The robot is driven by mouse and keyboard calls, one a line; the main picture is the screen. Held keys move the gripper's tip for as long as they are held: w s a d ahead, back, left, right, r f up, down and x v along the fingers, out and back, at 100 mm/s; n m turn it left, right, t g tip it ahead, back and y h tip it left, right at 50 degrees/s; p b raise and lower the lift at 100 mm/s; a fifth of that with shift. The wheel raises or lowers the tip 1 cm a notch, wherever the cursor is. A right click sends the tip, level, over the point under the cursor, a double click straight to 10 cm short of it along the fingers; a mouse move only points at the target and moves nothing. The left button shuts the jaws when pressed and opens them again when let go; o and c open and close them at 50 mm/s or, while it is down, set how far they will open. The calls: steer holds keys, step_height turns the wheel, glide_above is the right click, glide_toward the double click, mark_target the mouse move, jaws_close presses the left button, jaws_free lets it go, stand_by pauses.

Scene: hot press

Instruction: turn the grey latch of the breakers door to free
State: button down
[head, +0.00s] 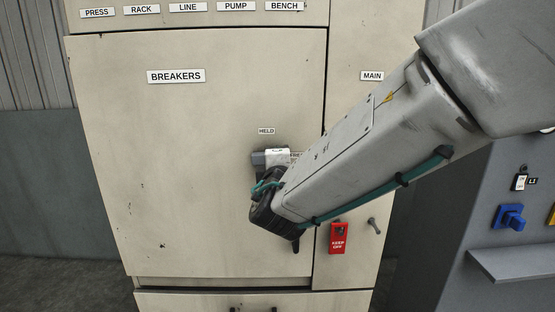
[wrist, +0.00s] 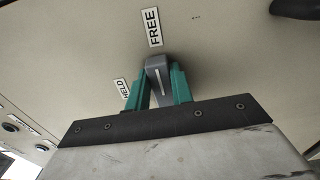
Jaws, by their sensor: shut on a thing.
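The grey latch (wrist: 158,84) with a white line on it sits between the two teal fingers of my gripper (wrist: 160,74) in the wrist view. The gripper is shut on it. The latch's white line points roughly toward the FREE label (wrist: 153,27); the HELD label (wrist: 122,88) lies to the left of it. In the head view the cream breakers door (head: 190,170) is closed, with its HELD label (head: 266,131) just above my gripper. My wrist and arm cover most of the latch and part of the FREE label there.
A dark door handle (head: 296,246) shows below my wrist, and also in the wrist view (wrist: 298,8). A red KEEP OFF tag (head: 338,238) hangs on the main panel, beside a small grey knob (head: 374,225). A grey console (head: 470,220) with a blue switch stands to the right.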

steer(key=shift+f+m, duration=0.1)
steer(key=shift+m, duration=0.3)
steer(key=c, duration=1.2)
jaws_free()
steer(key=shift+s, duration=0.1)
steer(key=s, duration=0.7)
steer(key=shift+s, duration=0.3)
steer(key=shift+a, duration=0.1)
